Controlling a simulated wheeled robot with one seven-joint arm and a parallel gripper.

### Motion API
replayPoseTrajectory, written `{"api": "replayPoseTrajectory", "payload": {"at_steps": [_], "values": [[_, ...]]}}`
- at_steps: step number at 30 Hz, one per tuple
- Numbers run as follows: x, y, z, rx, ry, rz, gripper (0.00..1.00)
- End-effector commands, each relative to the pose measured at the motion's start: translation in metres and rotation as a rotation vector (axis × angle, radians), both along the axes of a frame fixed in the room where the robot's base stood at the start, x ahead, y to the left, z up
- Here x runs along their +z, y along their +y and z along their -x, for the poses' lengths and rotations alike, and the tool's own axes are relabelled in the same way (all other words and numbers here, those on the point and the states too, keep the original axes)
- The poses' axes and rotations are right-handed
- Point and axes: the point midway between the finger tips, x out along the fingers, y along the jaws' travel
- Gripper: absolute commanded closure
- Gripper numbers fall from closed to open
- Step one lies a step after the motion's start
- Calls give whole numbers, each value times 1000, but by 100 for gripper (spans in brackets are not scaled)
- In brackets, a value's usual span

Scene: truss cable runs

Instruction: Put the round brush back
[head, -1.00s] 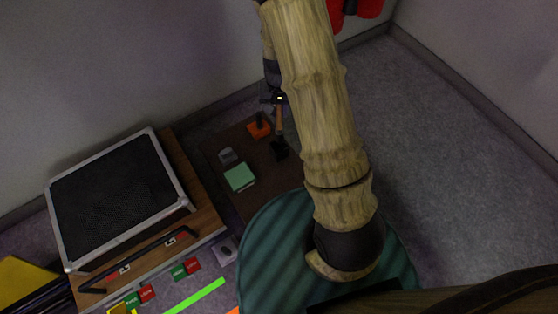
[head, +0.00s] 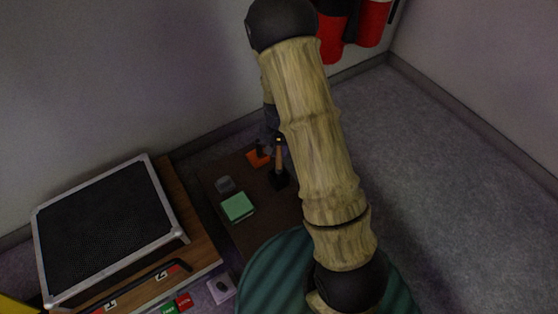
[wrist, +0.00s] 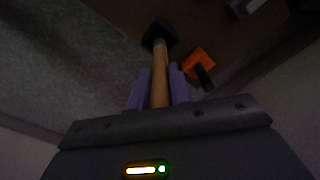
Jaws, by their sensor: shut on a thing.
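The round brush has a wooden handle and a black head. In the wrist view its handle (wrist: 160,84) stands between the two purple fingers of my gripper (wrist: 160,78), which is shut on it, and its black head (wrist: 158,36) points away from me. In the head view the brush (head: 279,177) shows beside my arm, over the brown surface (head: 240,163). I cannot tell whether the head touches that surface. My gripper is mostly hidden behind my arm in the head view.
An orange block with a black stem (head: 258,158) sits close left of the brush. A grey block (head: 225,184) and a green block (head: 237,207) lie on the brown surface. A black-topped case (head: 110,225) stands at left. Red containers (head: 372,22) are at the top right.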

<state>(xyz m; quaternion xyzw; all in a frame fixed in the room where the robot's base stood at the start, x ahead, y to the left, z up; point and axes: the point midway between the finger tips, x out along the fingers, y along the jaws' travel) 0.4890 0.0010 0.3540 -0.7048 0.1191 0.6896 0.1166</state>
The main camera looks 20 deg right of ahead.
Motion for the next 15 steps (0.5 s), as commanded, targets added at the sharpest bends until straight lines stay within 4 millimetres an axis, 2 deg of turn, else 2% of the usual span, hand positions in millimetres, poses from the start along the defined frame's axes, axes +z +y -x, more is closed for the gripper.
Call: {"api": "replayPoseTrajectory", "payload": {"at_steps": [7, 15], "values": [[0, 0, 0, 0, 0, 0, 100], [-36, 0, 0, -1, 1, 0, 100]]}}
